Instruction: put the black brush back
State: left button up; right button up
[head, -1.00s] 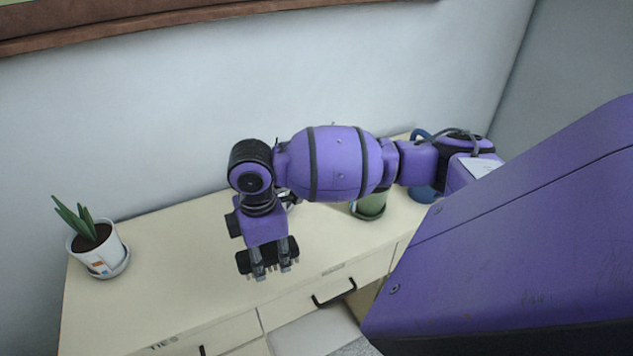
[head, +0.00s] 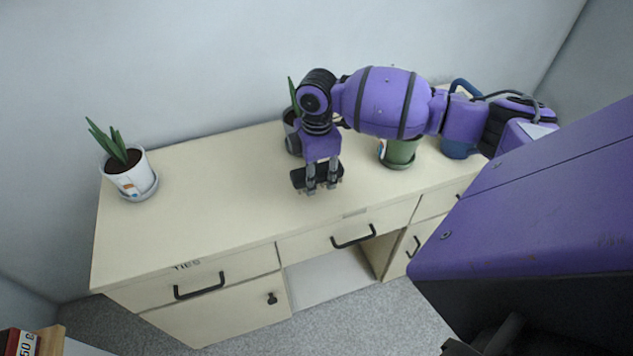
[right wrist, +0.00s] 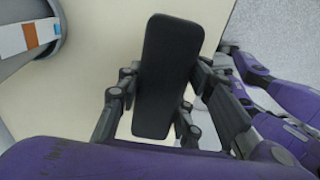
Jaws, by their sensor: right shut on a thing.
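The black brush (head: 298,178) is a dark block with rounded corners. My right gripper (head: 321,186) is shut on it, with the fingers pointing down over the desk top. In the right wrist view, the brush (right wrist: 168,75) lies between the gripper's fingers, its long flat black face toward the camera. I cannot tell whether the brush touches the desk. The cream desk (head: 210,200) has black-handled drawers, and the left one is labelled "TIES". All drawers look closed. My left gripper is not in view.
A white potted plant (head: 130,172) stands at the desk's left end. Another plant (head: 291,120) is partly hidden behind my right gripper. A green pot (head: 399,152) and a blue mug-like object (head: 459,146) stand to the right, under my arm. The desk's left-middle is clear.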

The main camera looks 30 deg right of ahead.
aim_at(318, 191)
jog(key=shift+w+d+f, duration=0.25)
jog(key=shift+w+f, duration=0.05)
jog(key=shift+f, duration=0.2)
jog(key=shift+w+d+f, duration=0.15)
jog(key=shift+f, duration=1.5)
jog(key=shift+f, duration=0.1)
jog(key=shift+f, duration=0.1)
jog(key=o, duration=1.1)
